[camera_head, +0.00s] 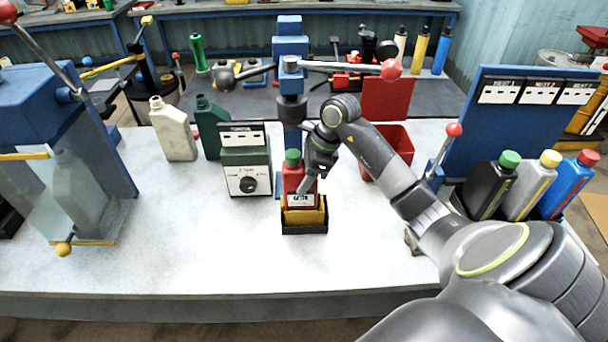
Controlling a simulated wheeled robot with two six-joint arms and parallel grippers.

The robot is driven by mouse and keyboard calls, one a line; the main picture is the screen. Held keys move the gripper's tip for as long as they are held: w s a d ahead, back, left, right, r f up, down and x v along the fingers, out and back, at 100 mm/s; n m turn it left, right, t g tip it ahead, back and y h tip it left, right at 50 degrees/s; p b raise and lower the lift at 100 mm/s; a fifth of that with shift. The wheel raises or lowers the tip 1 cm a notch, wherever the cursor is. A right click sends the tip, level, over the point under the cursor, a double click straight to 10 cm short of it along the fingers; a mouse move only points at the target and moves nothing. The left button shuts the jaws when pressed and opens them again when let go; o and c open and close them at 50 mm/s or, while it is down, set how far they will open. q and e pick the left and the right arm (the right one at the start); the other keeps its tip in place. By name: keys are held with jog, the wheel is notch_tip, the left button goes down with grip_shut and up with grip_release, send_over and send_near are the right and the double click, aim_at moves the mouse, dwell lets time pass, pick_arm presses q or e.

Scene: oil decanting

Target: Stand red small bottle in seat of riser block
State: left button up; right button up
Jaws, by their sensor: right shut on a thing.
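The red small bottle (294,182) with a green cap stands upright at the middle of the table, over the riser block (303,218), a yellow piece in a black base. A white label shows low on the bottle's front. My right gripper (310,178) is shut on the red bottle from its right side. The bottle's bottom meets the yellow block in the picture; I cannot tell whether it is fully down in the seat. My left gripper is not in view.
A green dial box (246,170) stands left of the bottle, with a cream jug (173,130) and a dark green jug (209,125) behind. A blue press column (290,70) and a red bin (397,143) stand behind. Capped bottles (490,185) stand at right. The front table is clear.

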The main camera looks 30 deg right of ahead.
jog(key=shift+f, duration=0.1)
jog(key=o, duration=1.3)
jog(key=shift+o, duration=0.3)
jog(key=s+d+r+b, duration=0.1)
jog(key=s+d+b, duration=0.5)
jog(key=d, duration=0.4)
jog(key=shift+s+d+r+b, duration=0.2)
jog(key=shift+s+d+b, duration=0.05)
jog(key=shift+d+b, duration=0.05)
